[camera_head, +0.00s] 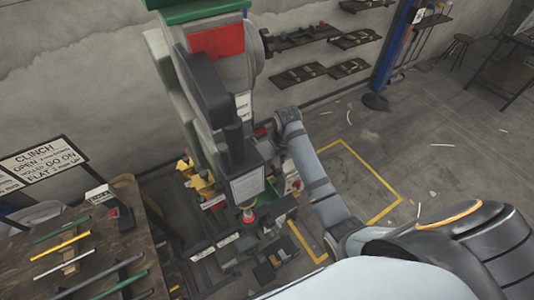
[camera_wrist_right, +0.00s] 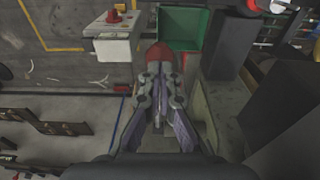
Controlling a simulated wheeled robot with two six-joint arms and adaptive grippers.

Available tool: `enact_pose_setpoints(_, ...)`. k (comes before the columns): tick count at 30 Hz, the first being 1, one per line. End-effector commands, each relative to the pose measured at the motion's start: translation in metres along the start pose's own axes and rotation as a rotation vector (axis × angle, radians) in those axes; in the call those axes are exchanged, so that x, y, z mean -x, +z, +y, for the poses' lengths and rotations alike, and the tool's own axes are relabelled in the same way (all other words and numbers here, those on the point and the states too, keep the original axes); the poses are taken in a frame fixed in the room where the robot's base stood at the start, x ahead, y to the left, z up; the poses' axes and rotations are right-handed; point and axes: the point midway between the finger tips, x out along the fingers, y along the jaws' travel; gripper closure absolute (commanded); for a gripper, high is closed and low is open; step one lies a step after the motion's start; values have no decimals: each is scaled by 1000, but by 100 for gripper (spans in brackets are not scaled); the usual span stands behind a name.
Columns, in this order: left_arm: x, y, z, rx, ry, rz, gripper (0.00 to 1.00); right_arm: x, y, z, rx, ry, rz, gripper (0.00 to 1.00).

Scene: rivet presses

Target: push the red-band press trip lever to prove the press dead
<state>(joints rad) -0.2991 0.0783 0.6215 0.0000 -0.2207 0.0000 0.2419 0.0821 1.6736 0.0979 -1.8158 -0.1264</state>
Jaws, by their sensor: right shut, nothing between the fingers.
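The red-band press (camera_head: 215,40) stands in the middle of the head view, with a red band near its green top. My right arm reaches up along the press's right side, and its wrist is beside the press body. In the right wrist view my right gripper (camera_wrist_right: 158,78) is shut and empty. A rounded red end (camera_wrist_right: 158,55), which looks like the trip lever's knob, is directly ahead of the fingertips. It is touching or very close; I cannot tell which. The rest of the lever is hidden. My left gripper is not in view.
A white box with a red button (camera_wrist_right: 113,45) and a green bin (camera_wrist_right: 184,30) lie beyond the fingertips. A workbench (camera_head: 110,255) with coloured rods is at the lower left. Shelves (camera_head: 300,73) hang on the wall. The floor right of the yellow line is mostly clear.

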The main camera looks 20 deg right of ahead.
Motion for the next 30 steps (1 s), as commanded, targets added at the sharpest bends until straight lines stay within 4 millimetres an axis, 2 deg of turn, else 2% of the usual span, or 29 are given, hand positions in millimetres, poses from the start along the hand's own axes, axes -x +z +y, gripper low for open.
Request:
enact_pose_setpoints(2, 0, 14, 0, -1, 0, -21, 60, 0, 0, 0, 0, 0, 0, 100)
enact_pose_setpoints(5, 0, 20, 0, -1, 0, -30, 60, -1, 0, 0, 0, 0, 0, 100)
enact_pose_setpoints(8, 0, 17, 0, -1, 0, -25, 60, -5, 1, 0, 0, 0, -1, 100)
enact_pose_setpoints(16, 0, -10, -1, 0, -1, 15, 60, -17, 5, 0, 0, 0, -1, 100)
enact_pose_setpoints(23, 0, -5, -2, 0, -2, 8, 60, -18, 5, 0, 0, -1, -1, 100)
enact_pose_setpoints(30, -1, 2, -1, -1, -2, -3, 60, -31, 8, 0, 0, -1, -3, 100)
